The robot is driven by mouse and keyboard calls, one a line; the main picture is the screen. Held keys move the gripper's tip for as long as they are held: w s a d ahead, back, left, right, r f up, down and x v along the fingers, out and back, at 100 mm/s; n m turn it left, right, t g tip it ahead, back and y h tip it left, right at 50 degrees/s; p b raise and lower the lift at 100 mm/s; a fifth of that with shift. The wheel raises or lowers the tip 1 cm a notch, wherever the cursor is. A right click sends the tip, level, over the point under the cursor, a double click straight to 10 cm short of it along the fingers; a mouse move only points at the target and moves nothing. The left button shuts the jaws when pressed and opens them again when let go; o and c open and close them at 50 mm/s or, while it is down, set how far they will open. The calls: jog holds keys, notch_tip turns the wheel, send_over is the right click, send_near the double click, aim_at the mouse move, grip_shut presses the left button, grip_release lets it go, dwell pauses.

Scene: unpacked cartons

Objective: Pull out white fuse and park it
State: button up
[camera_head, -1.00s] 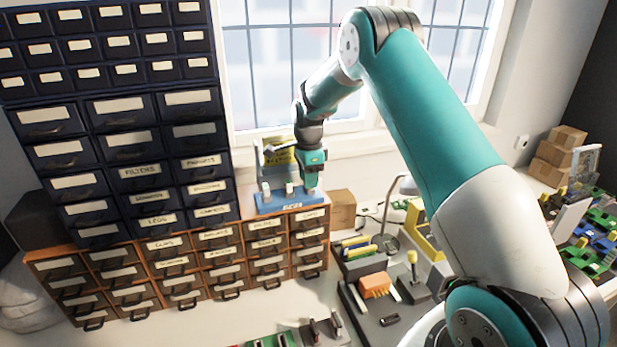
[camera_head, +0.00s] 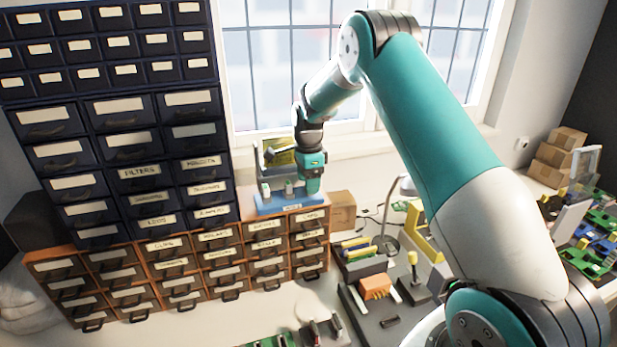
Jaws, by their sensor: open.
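A blue fuse holder (camera_head: 268,208) stands on top of the low orange-framed drawer cabinet, below the window. A small white fuse (camera_head: 265,189) stands upright at its left. Another small pale piece (camera_head: 289,188) stands near its middle; I cannot tell whether it is also a fuse. My gripper (camera_head: 310,188) points down at the right end of the holder, open. Its fingers are small and partly merge with the holder, so I cannot tell whether anything is between them or whether they touch it.
A tall dark drawer cabinet (camera_head: 130,158) rises left of the holder. A grey panel with a yellowish screen (camera_head: 281,153) stands behind it. A cardboard box (camera_head: 341,212) sits to the right. Tools and trays (camera_head: 375,287) crowd the bench in front.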

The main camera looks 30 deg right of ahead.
notch_tip(320, 180, up, 17)
jog(key=b, duration=0.3)
jog(key=shift+r+b, duration=0.2)
jog(key=shift+b, duration=0.2)
dwell(1.0)
